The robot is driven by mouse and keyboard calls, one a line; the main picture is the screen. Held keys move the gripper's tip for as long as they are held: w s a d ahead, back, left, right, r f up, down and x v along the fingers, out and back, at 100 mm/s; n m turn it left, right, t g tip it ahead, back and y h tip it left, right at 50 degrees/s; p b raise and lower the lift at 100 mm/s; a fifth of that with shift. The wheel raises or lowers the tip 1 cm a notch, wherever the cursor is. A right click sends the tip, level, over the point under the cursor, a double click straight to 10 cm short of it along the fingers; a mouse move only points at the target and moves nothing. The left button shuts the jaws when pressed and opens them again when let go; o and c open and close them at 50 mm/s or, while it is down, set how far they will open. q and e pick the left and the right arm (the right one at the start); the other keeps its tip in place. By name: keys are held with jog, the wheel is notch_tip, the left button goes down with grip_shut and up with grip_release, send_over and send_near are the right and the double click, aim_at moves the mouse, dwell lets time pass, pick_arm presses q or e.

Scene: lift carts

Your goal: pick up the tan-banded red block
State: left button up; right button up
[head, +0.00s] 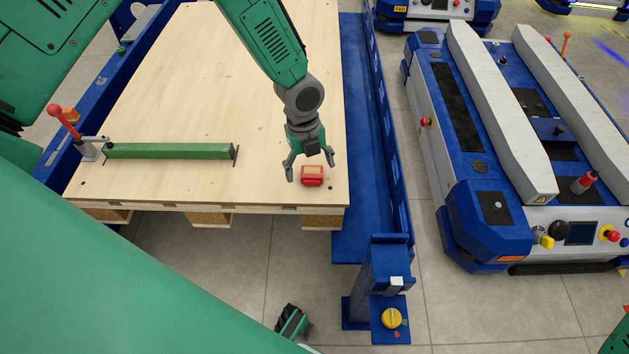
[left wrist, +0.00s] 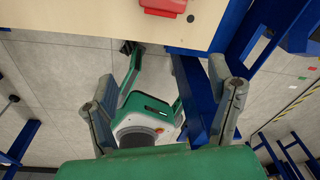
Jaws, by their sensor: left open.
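The red block (head: 313,178) lies on the light wooden deck (head: 200,110) near its front right corner; a paler patch shows on it, too small to make out clearly. In the left wrist view the red block (left wrist: 163,6) is cut off by the top edge. My left gripper (head: 311,168) reaches down just behind and above the block, fingers spread to either side, holding nothing. In the left wrist view its open fingers (left wrist: 170,88) point toward the deck's edge, with the block beyond them. My right gripper is not in view.
A green bar (head: 170,151) lies on the deck at left, beside a red-knobbed lever (head: 55,111). A blue frame (head: 372,130) runs along the deck's right side. A blue and white cart (head: 490,140) stands farther right. Most of the deck is clear.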

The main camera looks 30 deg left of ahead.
aim_at(312, 171)
pick_arm(q)
jog(key=w+a+r+m+y, duration=0.1)
jog(key=w+a+r+m, duration=0.25)
jog(key=w, duration=0.25)
jog(key=shift+m, duration=0.55)
jog(key=f+b, duration=0.1)
jog(key=f, duration=0.4)
jog(key=f+b, duration=0.1)
jog(key=f, duration=0.2)
jog(key=shift+s+d+f+b, duration=0.15)
jog(key=shift+d+f+b, duration=0.05)
jog(key=shift+d+b, duration=0.1)
jog(key=shift+a+f, duration=0.2)
jog(key=shift+f, duration=0.2)
jog(key=f+b, duration=0.1)
jog(key=f, duration=0.1)
jog(key=d+f+b, duration=0.1)
jog(key=f, duration=0.2)
jog(key=shift+s+d, duration=0.15)
jog(key=shift+r, duration=0.1)
jog(key=c, duration=0.3)
jog(key=shift+a, duration=0.2)
jog(key=c, duration=0.9)
jog(key=shift+c, duration=0.8)
